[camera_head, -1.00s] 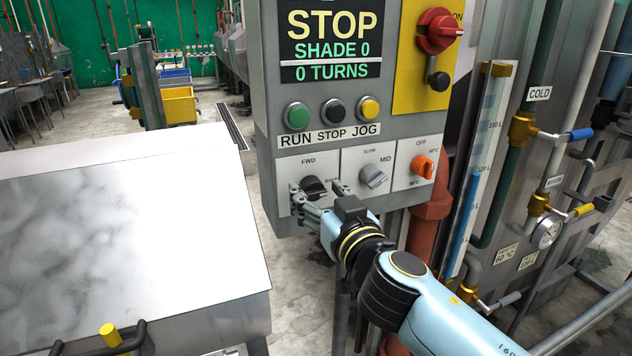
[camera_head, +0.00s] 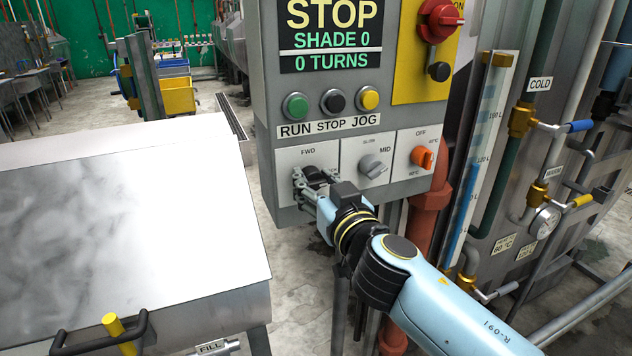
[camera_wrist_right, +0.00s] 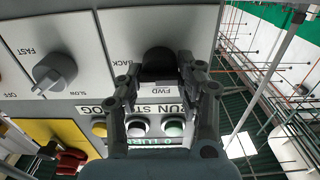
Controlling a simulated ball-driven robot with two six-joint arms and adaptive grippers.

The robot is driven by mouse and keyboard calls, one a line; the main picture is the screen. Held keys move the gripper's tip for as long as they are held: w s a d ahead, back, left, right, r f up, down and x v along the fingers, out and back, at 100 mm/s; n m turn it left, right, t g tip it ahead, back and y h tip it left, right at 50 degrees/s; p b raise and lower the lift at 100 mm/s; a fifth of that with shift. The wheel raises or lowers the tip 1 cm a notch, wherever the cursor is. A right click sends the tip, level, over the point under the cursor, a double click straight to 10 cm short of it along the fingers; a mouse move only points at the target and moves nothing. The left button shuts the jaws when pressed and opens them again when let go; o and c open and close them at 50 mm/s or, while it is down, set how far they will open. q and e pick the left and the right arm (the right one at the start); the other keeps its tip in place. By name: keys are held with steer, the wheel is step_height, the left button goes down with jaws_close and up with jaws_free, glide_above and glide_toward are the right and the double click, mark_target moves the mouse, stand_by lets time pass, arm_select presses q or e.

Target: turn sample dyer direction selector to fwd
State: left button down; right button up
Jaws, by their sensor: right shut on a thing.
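The direction selector (camera_head: 315,173) is a black knob on the left plate of the control panel, with FWD printed above it. In the right wrist view the knob (camera_wrist_right: 158,62) shows between the fingers, with BACK and FWD lettering beside it. My right gripper (camera_head: 317,183) is shut on the knob from the front. It also shows in the right wrist view (camera_wrist_right: 160,85), one finger on each side of the knob. The fingers hide part of the knob, so I cannot tell exactly where it points. My left gripper is not in view.
The grey speed knob (camera_head: 373,166) and orange temperature knob (camera_head: 421,157) sit close to the right. Green (camera_head: 295,106), black (camera_head: 333,101) and yellow (camera_head: 369,98) buttons are above. The display (camera_head: 331,38) reads STOP. A metal dyer lid (camera_head: 120,225) stands left.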

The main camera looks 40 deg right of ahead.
steer(key=n+b, duration=0.1)
steer(key=n, duration=0.3)
steer(key=shift+a+f, duration=0.1)
steer(key=n, duration=0.4)
steer(key=shift+n, duration=0.3)
steer(key=n, duration=0.4)
steer(key=shift+a, duration=0.1)
steer(key=n, duration=0.5)
steer(key=shift+f, duration=0.15)
steer(key=shift+n, duration=0.3)
steer(key=o, duration=1.2)
steer(key=shift+c, duration=0.2)
